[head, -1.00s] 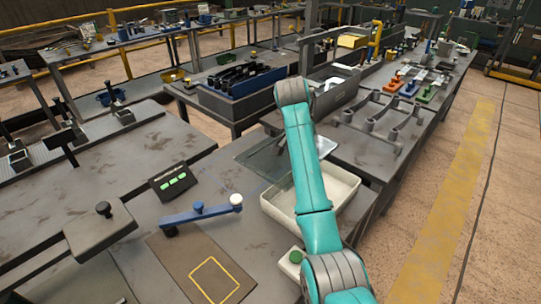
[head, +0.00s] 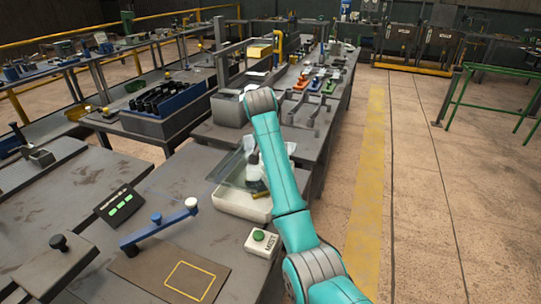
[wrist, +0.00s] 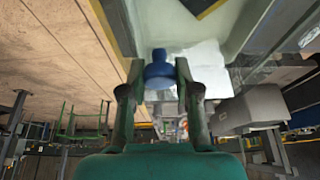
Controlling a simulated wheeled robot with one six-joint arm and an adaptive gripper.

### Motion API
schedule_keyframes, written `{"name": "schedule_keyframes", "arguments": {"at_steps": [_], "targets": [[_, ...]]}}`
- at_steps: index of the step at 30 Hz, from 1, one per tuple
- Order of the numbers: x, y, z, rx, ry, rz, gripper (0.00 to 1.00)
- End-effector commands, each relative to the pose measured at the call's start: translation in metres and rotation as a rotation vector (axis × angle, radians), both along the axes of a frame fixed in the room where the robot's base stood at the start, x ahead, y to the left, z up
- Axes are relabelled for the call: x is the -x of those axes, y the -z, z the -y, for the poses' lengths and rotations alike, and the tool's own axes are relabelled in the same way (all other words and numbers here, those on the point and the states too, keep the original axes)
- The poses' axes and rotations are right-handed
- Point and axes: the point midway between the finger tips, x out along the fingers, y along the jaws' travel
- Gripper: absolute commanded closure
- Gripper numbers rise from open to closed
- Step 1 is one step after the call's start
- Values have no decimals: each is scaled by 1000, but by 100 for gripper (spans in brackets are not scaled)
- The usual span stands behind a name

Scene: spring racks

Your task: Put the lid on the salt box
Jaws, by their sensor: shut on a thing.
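The salt box (head: 240,205) is a pale, open tray on the workbench, partly hidden behind my teal arm in the head view. A clear glass-like lid (head: 228,172) shows above its far left side, apparently tilted; I cannot tell whether it touches the rim. In the wrist view, my gripper (wrist: 158,80) is shut on a blue knob (wrist: 158,68), which seems to be the lid's handle. The box's pale wall (wrist: 245,30) is close beyond the fingers, at upper right. White salt (wrist: 205,55) shows beside the knob.
A blue lever (head: 155,228), a green-lit panel (head: 120,205), a green button box (head: 261,242) and a brown mat with a yellow square (head: 150,270) are near the box. A grey bin (head: 228,108) stands behind. Open floor (head: 430,210) is right of the bench.

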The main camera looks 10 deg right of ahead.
Motion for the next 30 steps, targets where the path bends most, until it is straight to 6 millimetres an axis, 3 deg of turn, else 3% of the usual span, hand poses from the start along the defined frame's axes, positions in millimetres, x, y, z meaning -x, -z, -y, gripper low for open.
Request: {"name": "schedule_keyframes", "arguments": {"at_steps": [8, 30], "targets": [[0, 8, 0, -4, 0, 4, 100], [0, 57, 0, -5, 0, 5, 100]]}}
